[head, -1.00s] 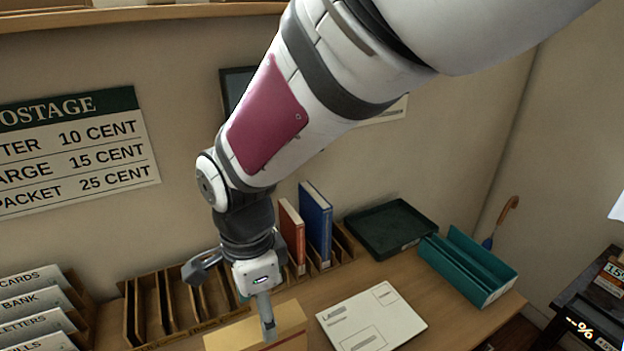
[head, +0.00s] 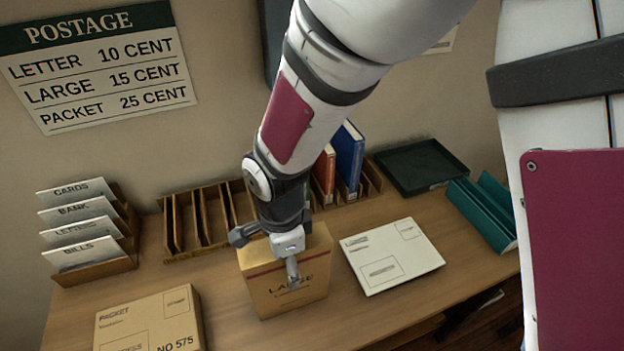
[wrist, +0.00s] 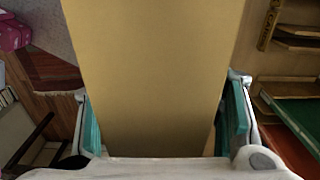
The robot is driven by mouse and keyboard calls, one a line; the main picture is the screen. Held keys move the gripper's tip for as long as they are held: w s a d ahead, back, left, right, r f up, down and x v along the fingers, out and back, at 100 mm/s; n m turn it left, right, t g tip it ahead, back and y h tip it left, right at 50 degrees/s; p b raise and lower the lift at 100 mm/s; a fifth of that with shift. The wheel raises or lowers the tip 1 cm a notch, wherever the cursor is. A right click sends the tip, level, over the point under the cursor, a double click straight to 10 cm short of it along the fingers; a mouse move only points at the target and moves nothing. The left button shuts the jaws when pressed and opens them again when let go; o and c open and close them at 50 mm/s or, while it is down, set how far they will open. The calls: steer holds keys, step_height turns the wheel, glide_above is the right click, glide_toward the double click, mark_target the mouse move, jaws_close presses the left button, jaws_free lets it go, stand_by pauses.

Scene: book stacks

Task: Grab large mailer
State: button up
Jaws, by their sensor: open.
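The large mailer (head: 262,294) is a tan, box-like packet with a dark red line and the word LARGE, partly covered by my finger. It stands upright on the desk. My gripper (head: 268,254) is over its top, with one finger in front of its printed face. In the wrist view the mailer (wrist: 155,70) fills the middle, between the teal pads of my gripper (wrist: 162,118). The jaws are open around it; a small gap shows near the right pad. Contact on the left side is unclear.
A packet box (head: 150,322) lies at front left, beside a card rack (head: 95,270). A slotted wooden rack (head: 180,240) stands behind the mailer. A white flat mailer (head: 392,255) lies to its right, with a green tray (head: 420,168) and teal holder (head: 483,215) beyond.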

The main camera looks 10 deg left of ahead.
jaws_close()
steer(key=shift+r, duration=0.1)
